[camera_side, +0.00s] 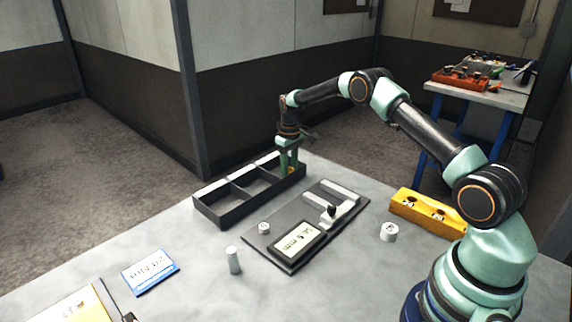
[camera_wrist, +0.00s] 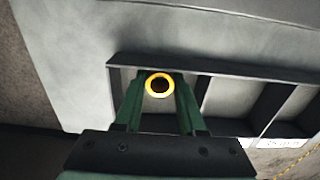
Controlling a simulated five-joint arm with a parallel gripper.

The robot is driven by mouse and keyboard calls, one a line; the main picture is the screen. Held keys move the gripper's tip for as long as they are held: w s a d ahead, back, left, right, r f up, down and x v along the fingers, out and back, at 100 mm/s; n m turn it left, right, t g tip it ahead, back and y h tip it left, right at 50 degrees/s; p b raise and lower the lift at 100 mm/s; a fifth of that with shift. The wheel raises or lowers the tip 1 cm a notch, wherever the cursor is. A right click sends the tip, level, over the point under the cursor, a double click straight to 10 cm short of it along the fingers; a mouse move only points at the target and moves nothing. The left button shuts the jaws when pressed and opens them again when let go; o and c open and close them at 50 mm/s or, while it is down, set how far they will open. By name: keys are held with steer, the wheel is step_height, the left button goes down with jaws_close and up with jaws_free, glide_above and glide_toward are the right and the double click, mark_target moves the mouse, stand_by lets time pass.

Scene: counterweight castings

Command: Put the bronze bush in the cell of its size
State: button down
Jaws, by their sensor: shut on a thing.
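The bronze bush (camera_wrist: 149,86) is a yellow-gold ring with a dark hole, held between my fingers in the wrist view. In the side view only a small bit of it shows (camera_side: 291,170). My gripper (camera_side: 289,172) points down and is shut on the bush; it also shows in the wrist view (camera_wrist: 160,76). The black tray (camera_side: 240,213) has several cells in a row, and its rim shows in the wrist view (camera_wrist: 215,70). The fingers are at the far right end cell. I cannot tell whether the bush touches the cell floor.
A dark gauge plate with a display (camera_side: 297,241) lies right of the tray. A small metal piece (camera_side: 264,228), a grey pin (camera_side: 233,260), a pale ring (camera_side: 389,232), a blue card (camera_side: 150,272) and a yellow block (camera_side: 424,213) stand around it.

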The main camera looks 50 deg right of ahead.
steer(key=shift+f, duration=0.2)
steer(key=c, duration=0.5)
jaws_free()
steer(key=shift+r, duration=0.1)
